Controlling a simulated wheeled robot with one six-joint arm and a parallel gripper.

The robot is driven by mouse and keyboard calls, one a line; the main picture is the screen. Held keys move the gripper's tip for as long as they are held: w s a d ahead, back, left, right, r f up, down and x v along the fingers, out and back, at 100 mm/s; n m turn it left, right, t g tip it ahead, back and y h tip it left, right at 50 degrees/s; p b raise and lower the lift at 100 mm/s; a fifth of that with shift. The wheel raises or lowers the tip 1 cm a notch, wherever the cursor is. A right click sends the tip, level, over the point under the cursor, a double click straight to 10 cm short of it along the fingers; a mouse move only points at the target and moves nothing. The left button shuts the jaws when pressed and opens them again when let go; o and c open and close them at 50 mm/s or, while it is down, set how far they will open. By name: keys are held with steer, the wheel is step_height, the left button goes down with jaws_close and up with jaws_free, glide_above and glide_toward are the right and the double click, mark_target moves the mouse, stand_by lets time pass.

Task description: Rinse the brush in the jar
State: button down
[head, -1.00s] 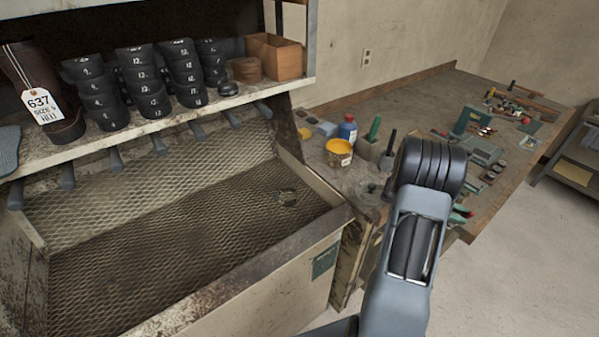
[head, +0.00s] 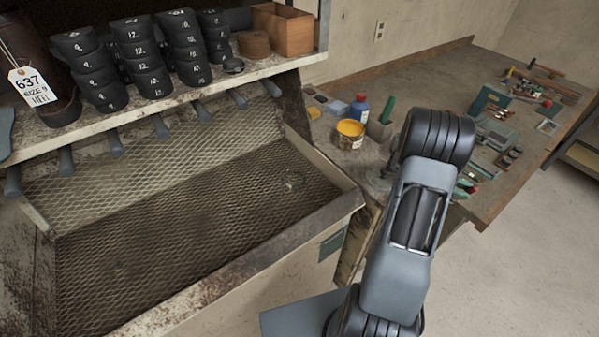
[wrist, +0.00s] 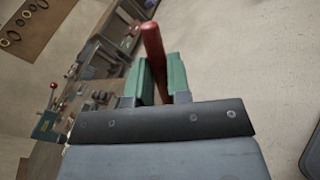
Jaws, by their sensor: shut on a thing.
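In the wrist view, my gripper (wrist: 160,84) has its green-padded fingers shut on a red stick-like handle (wrist: 153,50), which I take for the brush. The handle stands up between the pads, and no bristles show. I cannot pick out a jar for certain. A round tin with a yellow top (head: 350,134) stands on the bench, left of my arm, beside a blue bottle with a red cap (head: 360,109).
The wooden bench (head: 440,92) carries several tools towards its far end. A grey holder (head: 380,130) with a green-handled thing stands near the tin. At left are a mesh-floored tray (head: 170,230) and a shelf of numbered black stacks (head: 137,60). Open floor lies at right.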

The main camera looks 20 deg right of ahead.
step_height(320, 180, up, 10)
steer(key=p, duration=0.6)
steer(key=shift+p, duration=0.35)
stand_by(2.2)
step_height(320, 180, up, 4)
steer(key=p, duration=0.2)
steer(key=shift+p, duration=0.3)
steer(key=shift+f, duration=0.1)
